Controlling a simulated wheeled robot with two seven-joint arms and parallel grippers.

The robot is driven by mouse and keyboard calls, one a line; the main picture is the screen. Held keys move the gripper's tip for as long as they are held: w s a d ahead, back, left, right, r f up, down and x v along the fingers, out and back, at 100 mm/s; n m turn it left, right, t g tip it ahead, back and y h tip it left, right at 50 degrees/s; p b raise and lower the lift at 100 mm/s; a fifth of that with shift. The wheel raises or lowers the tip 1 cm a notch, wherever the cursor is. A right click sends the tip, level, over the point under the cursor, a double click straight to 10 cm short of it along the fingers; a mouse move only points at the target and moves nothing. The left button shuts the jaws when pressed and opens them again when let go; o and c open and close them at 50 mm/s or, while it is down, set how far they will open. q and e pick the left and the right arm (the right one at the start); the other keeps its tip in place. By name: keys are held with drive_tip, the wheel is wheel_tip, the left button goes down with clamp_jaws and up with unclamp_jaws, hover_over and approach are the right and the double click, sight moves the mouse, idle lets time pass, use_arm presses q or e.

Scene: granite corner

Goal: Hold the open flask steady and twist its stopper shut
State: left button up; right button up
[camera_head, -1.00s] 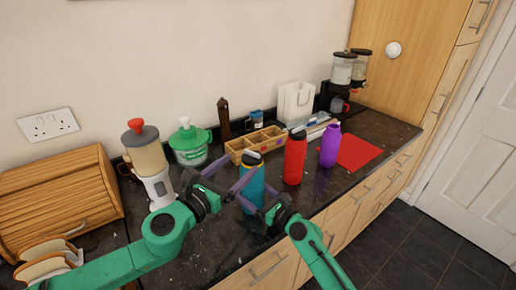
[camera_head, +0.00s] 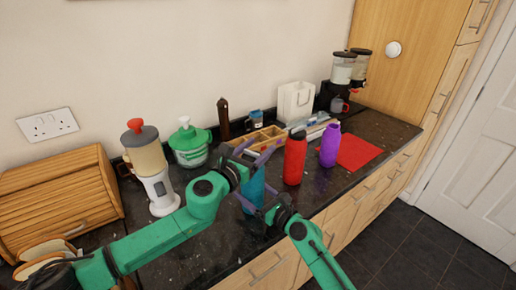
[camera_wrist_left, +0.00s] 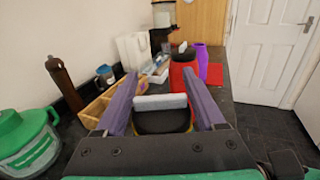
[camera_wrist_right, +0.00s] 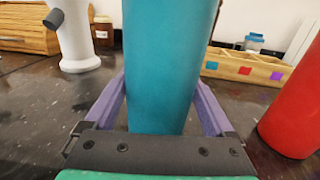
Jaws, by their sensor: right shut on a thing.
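The teal flask (camera_head: 254,189) stands upright on the dark granite counter. My right gripper (camera_wrist_right: 160,108) is shut around its body; the flask fills the middle of the right wrist view (camera_wrist_right: 165,55). Its stopper, black with a pale grey loop on top (camera_wrist_left: 160,102), shows in the left wrist view. My left gripper (camera_head: 264,154) is above the flask. Its purple fingers (camera_wrist_left: 163,92) are open on either side of the stopper, with gaps between them and the loop. How far the stopper is screwed in cannot be told.
A red flask (camera_head: 294,160) and a purple flask (camera_head: 330,146) stand close to the right. A wooden compartment box (camera_head: 266,136) lies behind. A white dispenser (camera_head: 157,188) and a green-lidded jar (camera_head: 189,146) stand left. A red mat (camera_head: 358,152) lies farther right.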

use_arm(q)
drive_tip(key=n+y, duration=0.1)
drive_tip(key=n+t+y, duration=0.1)
drive_tip(key=y, duration=0.1)
drive_tip(key=n+t+y, duration=0.1)
drive_tip(key=y, duration=0.1)
drive_tip(key=shift+w+a+n, duration=0.15)
drive_tip(key=shift+a+n, duration=0.15)
drive_tip(key=shift+a+n+t+y, duration=0.2)
drive_tip(key=shift+n+t+y, duration=0.25)
drive_tip(key=shift+y, duration=0.35)
drive_tip(key=o, duration=1.2)
wheel_tip(320, 180, up, 10)
drive_tip(key=shift+w+a, duration=0.1)
